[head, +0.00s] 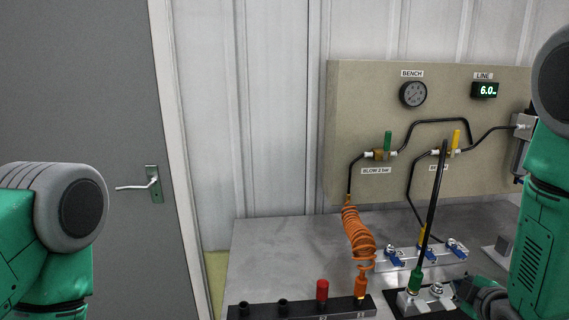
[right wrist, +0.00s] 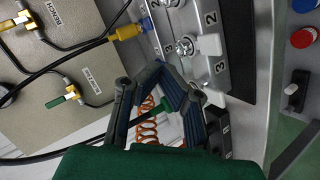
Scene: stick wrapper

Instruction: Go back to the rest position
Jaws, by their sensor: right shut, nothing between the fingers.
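My right gripper (head: 462,287) is low at the right in the head view, close to the numbered metal block and partly cut off by my own arm. In the right wrist view its dark fingers (right wrist: 155,76) are shut with nothing held. A green hose connector (head: 415,280) stands upright on the block left of the gripper, with a black hose rising from it. In the right wrist view the green connector (right wrist: 162,105) shows behind the fingers. My left arm shows at the left edge of the head view, but its gripper is out of view.
A beige panel (head: 345,130) with a gauge (head: 413,94), a LINE display (head: 485,90) and two valves stands behind the metal bench (head: 275,250). An orange coiled hose (head: 357,235) hangs to a black rail (head: 275,308). The bench's left part is clear. A grey door is at left.

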